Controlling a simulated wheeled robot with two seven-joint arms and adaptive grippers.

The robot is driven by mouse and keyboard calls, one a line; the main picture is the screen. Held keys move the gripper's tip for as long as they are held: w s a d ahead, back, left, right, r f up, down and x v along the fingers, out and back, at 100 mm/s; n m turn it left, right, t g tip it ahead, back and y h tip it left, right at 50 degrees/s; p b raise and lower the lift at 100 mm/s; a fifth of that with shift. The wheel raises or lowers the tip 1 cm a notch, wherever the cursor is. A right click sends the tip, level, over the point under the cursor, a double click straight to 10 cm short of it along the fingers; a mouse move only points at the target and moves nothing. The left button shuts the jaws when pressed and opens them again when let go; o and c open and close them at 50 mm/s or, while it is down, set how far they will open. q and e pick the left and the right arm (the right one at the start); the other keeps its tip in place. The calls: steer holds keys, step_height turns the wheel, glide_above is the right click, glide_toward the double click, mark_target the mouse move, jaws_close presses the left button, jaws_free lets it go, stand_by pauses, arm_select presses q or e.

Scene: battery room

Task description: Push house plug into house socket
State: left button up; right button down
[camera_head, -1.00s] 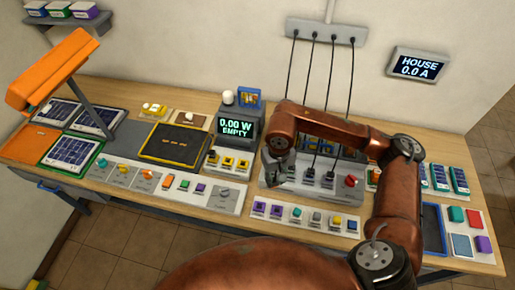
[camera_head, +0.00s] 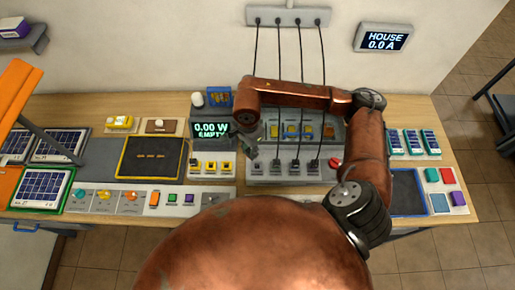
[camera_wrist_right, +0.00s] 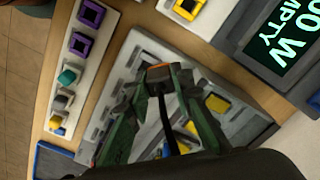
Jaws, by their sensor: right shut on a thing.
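My right gripper (camera_head: 254,157) is over the left end of the grey socket panel (camera_head: 285,178). In the right wrist view the green fingers of this gripper (camera_wrist_right: 159,80) are closed on a small dark plug with an orange-red face (camera_wrist_right: 159,70). A black cable (camera_wrist_right: 170,125) runs back from it between the fingers. I take it as the house plug; no label is readable. The panel also shows below the fingers (camera_wrist_right: 128,75). The house socket cannot be picked out, and whether the plug touches the panel cannot be told. My left gripper is not in view.
Other black cables hang from the wall rail (camera_head: 288,17) to plugs in the panel. A red button (camera_head: 335,163) is at its right end. The wall display (camera_head: 382,38) reads HOUSE 0.0 A. A black meter (camera_head: 211,130) reads 0.00 W EMPTY.

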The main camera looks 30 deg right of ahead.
steer(key=f+m+p, duration=0.1)
steer(key=m, duration=0.5)
steer(key=s+d+f+m+p, duration=0.1)
steer(key=m, duration=0.5)
steer(key=s+f+m+p, duration=0.1)
steer(key=m+p, duration=0.1)
steer(key=m, duration=0.4)
steer(key=shift+s+d+f, duration=0.2)
steer(key=shift+d+f, duration=0.1)
steer(key=shift+f+b, duration=0.35)
steer(key=shift+f, duration=0.3)
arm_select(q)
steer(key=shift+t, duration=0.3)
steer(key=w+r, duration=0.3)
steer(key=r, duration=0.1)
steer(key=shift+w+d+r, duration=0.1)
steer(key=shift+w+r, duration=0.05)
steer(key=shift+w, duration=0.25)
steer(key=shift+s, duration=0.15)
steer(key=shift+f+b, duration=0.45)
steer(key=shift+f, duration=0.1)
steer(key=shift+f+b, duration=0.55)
arm_select(e)
steer(key=shift+f, duration=0.6)
